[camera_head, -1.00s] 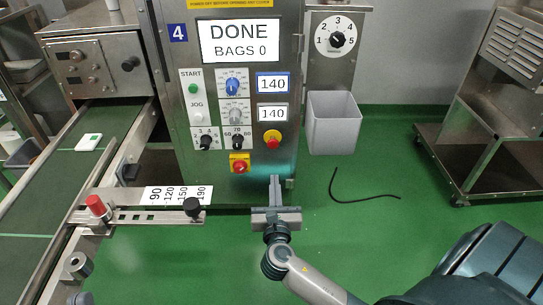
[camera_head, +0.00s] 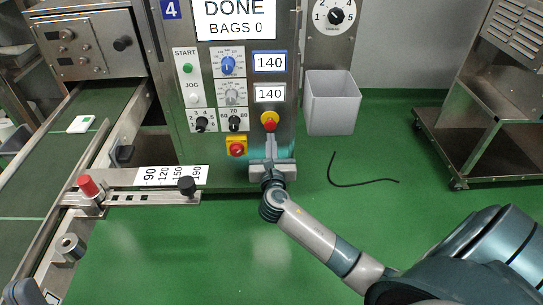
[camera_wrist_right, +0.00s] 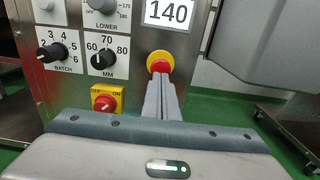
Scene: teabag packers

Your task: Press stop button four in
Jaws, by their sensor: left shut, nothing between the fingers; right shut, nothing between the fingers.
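The stop button (camera_head: 269,117) is a red mushroom head on a yellow collar, low on the right of the steel panel marked 4 (camera_head: 171,9). It also shows in the right wrist view (camera_wrist_right: 159,65). My right gripper (camera_head: 270,134) is shut and empty, its fingers pointing at the button from just below and in front. In the wrist view its fingertips (camera_wrist_right: 160,77) overlap the button's lower edge; I cannot tell whether they touch, or whether the button is pressed in.
The panel's screen (camera_head: 234,18) reads DONE, BAGS 0. A red and yellow rotary switch (camera_head: 236,146) sits below left of the button. A grey bin (camera_head: 333,103) hangs to the right. A scaled rail (camera_head: 130,178) juts out at left. Green floor is open in front.

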